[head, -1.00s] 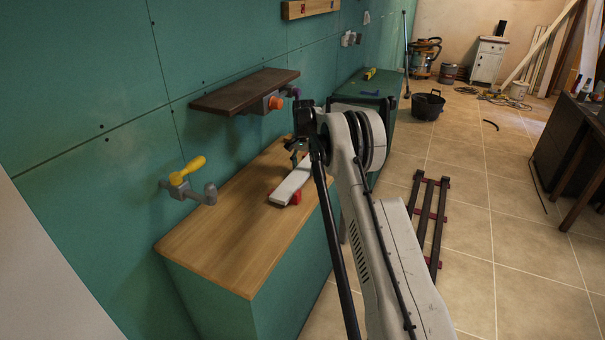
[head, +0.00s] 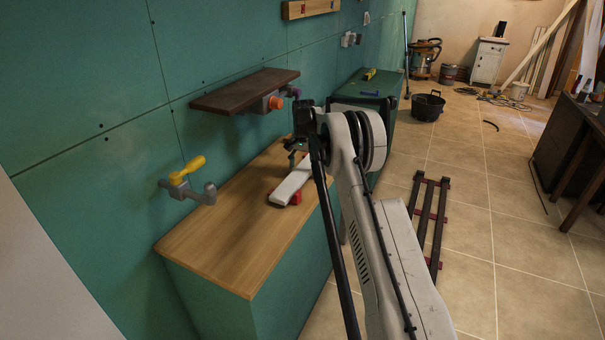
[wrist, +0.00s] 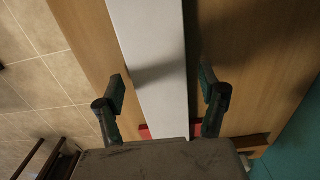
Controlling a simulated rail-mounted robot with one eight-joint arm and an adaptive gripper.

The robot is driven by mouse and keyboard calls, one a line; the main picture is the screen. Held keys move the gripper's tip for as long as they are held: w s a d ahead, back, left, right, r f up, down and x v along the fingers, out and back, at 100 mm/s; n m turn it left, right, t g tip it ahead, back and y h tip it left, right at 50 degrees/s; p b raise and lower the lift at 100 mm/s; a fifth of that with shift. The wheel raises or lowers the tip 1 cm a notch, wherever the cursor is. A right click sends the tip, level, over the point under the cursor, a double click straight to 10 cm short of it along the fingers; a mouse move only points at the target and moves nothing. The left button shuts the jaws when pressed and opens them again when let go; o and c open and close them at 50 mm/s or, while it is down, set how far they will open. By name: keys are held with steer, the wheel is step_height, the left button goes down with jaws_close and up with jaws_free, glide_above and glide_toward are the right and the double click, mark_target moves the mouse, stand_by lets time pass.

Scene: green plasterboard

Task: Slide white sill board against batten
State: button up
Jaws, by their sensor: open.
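The white sill board (head: 291,184) lies on the wooden top (head: 222,237) of the green bench. In the wrist view the white sill board (wrist: 151,58) runs lengthwise between the two fingers of my gripper (wrist: 163,93). My gripper is open, with one finger on each side of the board and a visible gap on the right. A red piece (head: 296,198) shows at the board's near end, and red also shows below the board in the wrist view (wrist: 145,132). In the head view my arm hides most of the gripper. I cannot tell which piece is the batten.
A dark shelf (head: 245,92) on the green wall overhangs the back of the bench. The near part of the wooden top is clear. A dark slatted rack (head: 430,220) lies on the tiled floor.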

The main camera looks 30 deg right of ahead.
step_height(320, 180, up, 12)
stand_by(0.6)
